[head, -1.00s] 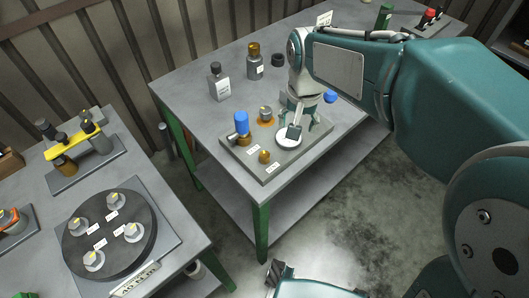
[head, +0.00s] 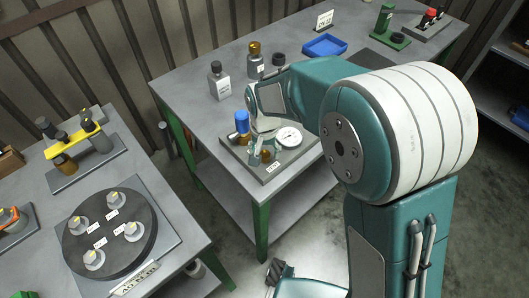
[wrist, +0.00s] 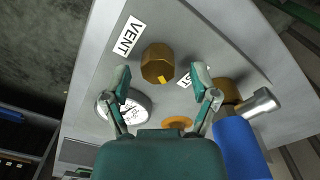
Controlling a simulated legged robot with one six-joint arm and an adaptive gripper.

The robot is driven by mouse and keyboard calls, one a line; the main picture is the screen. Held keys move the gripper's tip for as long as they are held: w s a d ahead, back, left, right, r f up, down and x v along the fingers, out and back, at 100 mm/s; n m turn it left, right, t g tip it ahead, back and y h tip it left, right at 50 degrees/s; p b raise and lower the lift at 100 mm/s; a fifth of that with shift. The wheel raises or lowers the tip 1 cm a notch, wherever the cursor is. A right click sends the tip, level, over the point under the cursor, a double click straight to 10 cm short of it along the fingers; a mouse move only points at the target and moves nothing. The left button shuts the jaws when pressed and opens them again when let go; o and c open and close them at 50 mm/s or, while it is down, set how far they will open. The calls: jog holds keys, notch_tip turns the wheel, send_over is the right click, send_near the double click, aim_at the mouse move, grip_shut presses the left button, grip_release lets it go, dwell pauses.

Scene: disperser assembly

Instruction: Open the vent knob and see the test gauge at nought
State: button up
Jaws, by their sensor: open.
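The vent knob (wrist: 158,63) is a brass hexagonal knob with a yellow mark, beside a "VENT" label (wrist: 129,37) on a grey plate (wrist: 95,75). My gripper (wrist: 161,77) is open, its fingertips apart to either side just short of the knob in the wrist view. In the head view my gripper (head: 262,156) is low over the plate's front, partly hiding the brass knob (head: 265,155). The test gauge (wrist: 132,106) has a white dial, partly covered by a finger; the dial also shows in the head view (head: 288,137). Its reading is too small to tell.
A blue-handled brass valve (wrist: 237,146) stands close to my gripper's right in the wrist view. Bottles (head: 219,82) and a blue tray (head: 324,46) stand farther back on the bench. A round dark turntable (head: 108,233) is on the left table.

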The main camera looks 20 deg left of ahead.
jog(key=shift+f, duration=0.6)
jog(key=shift+c, duration=0.4)
grip_shut()
